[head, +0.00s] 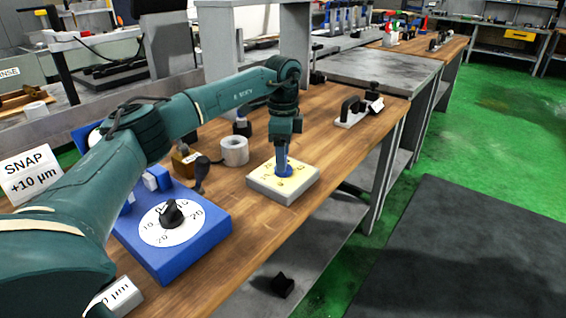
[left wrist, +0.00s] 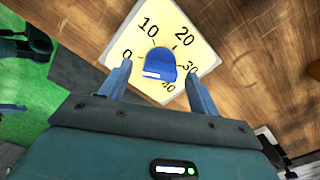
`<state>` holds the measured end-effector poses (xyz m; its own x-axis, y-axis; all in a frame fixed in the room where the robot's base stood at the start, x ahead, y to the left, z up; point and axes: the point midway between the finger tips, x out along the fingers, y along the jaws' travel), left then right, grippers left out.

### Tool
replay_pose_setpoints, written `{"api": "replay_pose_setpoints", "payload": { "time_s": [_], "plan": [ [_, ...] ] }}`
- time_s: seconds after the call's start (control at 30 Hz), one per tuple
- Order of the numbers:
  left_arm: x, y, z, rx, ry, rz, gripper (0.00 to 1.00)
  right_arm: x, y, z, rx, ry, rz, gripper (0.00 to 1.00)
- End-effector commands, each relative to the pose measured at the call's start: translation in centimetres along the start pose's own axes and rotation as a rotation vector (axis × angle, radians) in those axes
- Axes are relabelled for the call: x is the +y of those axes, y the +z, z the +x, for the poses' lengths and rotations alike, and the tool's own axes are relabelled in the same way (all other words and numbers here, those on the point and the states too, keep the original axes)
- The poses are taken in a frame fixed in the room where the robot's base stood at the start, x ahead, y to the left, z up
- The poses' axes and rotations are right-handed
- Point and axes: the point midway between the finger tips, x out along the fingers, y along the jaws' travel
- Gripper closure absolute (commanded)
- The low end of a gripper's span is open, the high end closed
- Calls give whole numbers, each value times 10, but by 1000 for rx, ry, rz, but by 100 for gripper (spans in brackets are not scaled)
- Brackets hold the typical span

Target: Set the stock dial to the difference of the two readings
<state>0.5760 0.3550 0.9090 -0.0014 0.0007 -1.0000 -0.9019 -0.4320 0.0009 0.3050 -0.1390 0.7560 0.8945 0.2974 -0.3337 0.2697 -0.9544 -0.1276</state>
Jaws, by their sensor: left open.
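The stock dial appears to be the pale yellow plate (head: 262,187) with a blue knob, on the wooden bench. In the left wrist view the plate (left wrist: 118,42) reads 0 to 40, and its blue knob (left wrist: 160,62) carries a white mark on its near side; its exact setting is unclear. My left gripper (head: 284,168) points down over it, open, its fingers (left wrist: 159,72) on either side of the knob with gaps. A blue box (head: 190,253) has a white dial with a black knob (head: 171,213). A card (head: 30,177) reads "SNAP +10 µm". My right gripper is out of view.
A second card (head: 118,297) at lower left is partly hidden by my arm. A white roll (head: 234,151) and dark-knobbed objects stand behind the yellow plate. A black-handled tool (head: 352,112) lies farther right.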

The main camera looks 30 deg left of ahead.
Motion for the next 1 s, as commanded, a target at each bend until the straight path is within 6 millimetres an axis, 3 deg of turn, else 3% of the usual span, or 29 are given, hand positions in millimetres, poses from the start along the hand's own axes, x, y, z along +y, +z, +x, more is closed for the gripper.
{"api": "replay_pose_setpoints", "payload": {
  "time_s": [0.2, 0.53, 1.0],
  "plan": [
    [0, 0, 22, 1, 0, 1, 38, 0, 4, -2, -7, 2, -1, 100],
    [0, 0, 26, 1, -1, 1, 38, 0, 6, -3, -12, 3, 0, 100],
    [0, 0, 25, 1, -1, 1, 76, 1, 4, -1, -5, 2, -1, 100]
  ]
}}
